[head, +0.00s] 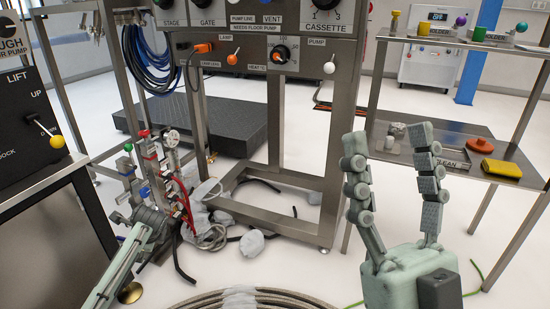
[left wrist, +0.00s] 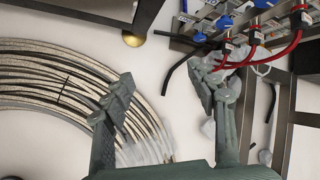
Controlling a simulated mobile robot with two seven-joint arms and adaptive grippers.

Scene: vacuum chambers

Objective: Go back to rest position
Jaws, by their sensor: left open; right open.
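My right gripper (head: 387,140) stands upright at the lower right of the head view. Its two jointed fingers are spread wide with nothing between them. In front of the steel shelf unit it covers part of the lower shelf. My left arm (head: 118,270) comes in from the lower left of the head view, and its end is hard to make out against the valves and hoses. In the left wrist view my left gripper (left wrist: 165,82) has its fingers apart and empty, above the floor beside a coiled ribbed hose (left wrist: 60,85).
A control panel (head: 260,50) on a steel frame stands ahead. A lift console (head: 30,115) is at the left. Valves with red hoses (head: 180,195) stand near my left arm. The shelf (head: 480,155) at the right holds a yellow block (head: 502,168) and an orange disc (head: 481,146).

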